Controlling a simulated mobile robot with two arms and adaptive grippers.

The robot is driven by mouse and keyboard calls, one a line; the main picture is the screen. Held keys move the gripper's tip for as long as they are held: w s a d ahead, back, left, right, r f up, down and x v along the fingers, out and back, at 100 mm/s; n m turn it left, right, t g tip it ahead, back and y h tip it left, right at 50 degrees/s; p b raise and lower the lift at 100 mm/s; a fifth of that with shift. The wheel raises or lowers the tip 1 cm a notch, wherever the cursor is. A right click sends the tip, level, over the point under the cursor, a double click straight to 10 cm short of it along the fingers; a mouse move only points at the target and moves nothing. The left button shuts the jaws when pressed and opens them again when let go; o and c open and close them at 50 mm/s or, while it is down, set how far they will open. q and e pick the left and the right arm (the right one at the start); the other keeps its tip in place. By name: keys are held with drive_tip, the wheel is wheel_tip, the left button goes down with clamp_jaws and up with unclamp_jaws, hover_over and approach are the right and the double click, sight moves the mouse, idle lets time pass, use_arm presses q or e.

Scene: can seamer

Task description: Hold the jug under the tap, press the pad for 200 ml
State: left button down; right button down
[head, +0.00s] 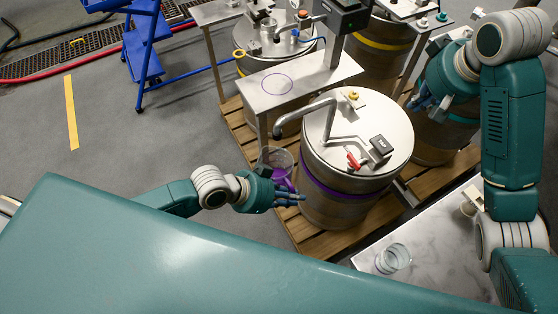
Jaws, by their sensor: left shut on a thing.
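A clear jug (272,157) with purple in its lower part is at the left side of a steel drum (340,205) with a purple band. My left gripper (288,197) is shut on the jug, its fingers partly hiding it. The bent steel tap (305,117) rises from the drum lid, and its outlet end is above the jug. My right gripper (431,103) is open and empty, to the right of the drum and apart from the pad.
A steel shelf (300,85) with a marked ring stands behind the drum. Other drums (381,48) stand further back on wooden pallets (300,228). A marble-topped table (440,240) at lower right holds an empty glass vessel (393,258).

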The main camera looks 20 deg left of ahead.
use_arm(q)
drive_tip(key=s+d+p, duration=0.2)
drive_tip(key=s+p, duration=0.1)
drive_tip(key=s, duration=0.3)
drive_tip(key=shift+s+p, duration=0.35)
drive_tip(key=shift+p, duration=0.05)
